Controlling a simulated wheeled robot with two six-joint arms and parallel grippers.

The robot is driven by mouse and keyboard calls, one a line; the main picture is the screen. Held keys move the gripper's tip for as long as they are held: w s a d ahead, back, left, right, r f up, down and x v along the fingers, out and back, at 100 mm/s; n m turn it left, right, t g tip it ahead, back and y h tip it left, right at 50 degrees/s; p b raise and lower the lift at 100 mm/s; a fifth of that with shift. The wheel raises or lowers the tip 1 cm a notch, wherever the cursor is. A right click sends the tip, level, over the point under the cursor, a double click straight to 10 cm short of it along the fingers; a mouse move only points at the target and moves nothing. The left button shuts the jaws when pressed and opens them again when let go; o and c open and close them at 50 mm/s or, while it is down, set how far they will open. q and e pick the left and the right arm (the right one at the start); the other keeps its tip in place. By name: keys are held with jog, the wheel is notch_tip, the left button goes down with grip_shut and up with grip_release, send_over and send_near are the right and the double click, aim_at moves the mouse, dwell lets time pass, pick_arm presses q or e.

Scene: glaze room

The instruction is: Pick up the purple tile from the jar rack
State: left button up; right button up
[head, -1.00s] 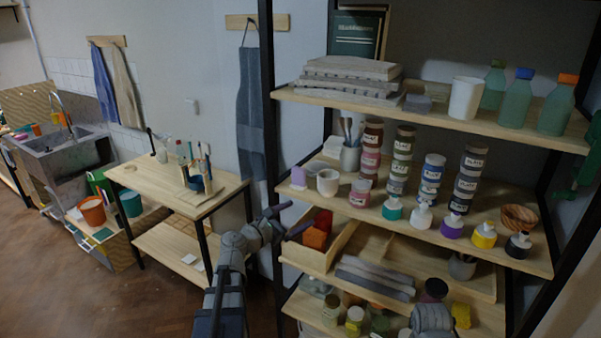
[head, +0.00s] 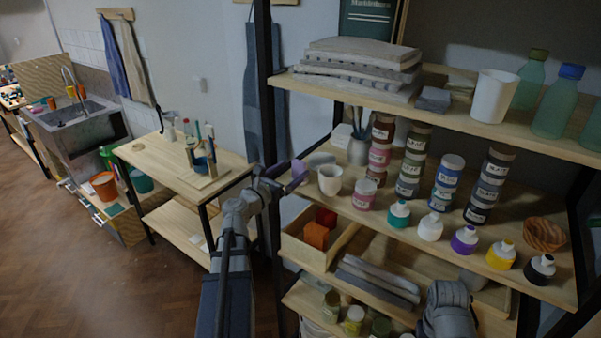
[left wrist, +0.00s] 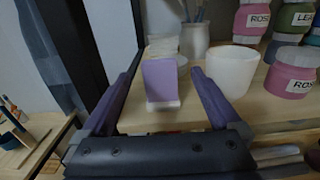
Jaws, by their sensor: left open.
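The purple tile (left wrist: 160,79) stands upright on a small white base near the left end of the middle shelf of the jar rack (head: 456,226). In the head view the tile (head: 299,170) is small and partly behind my left gripper. My left gripper (head: 283,176) is open at the shelf's left front edge. In the left wrist view its two purple-grey fingers (left wrist: 167,66) are spread on either side of the tile, with gaps showing between them and it. My right gripper is not seen; only part of my right arm shows at the bottom.
A white cup (left wrist: 231,70) stands close right of the tile, with a pink jar (left wrist: 291,72) beyond it. A brush pot (head: 358,150) is behind. A dark rack post (head: 264,90) rises at the left. A wooden box with orange blocks (head: 316,237) sits below.

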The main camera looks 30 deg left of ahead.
aim_at(297, 166)
pick_arm(q)
jog(key=w, duration=0.2)
jog(key=shift+w+d, duration=0.1)
jog(key=shift+w, duration=0.4)
jog(key=w, duration=0.4)
jog(key=shift+w+d+r, duration=0.15)
jog(key=shift+w+r, duration=0.05)
jog(key=shift+w, duration=0.15)
jog(key=shift+s, duration=0.1)
grip_shut()
jog(key=shift+r+p, duration=0.1)
jog(key=shift+p, duration=0.2)
notch_tip(297, 166, up, 10)
jog(key=p, duration=1)
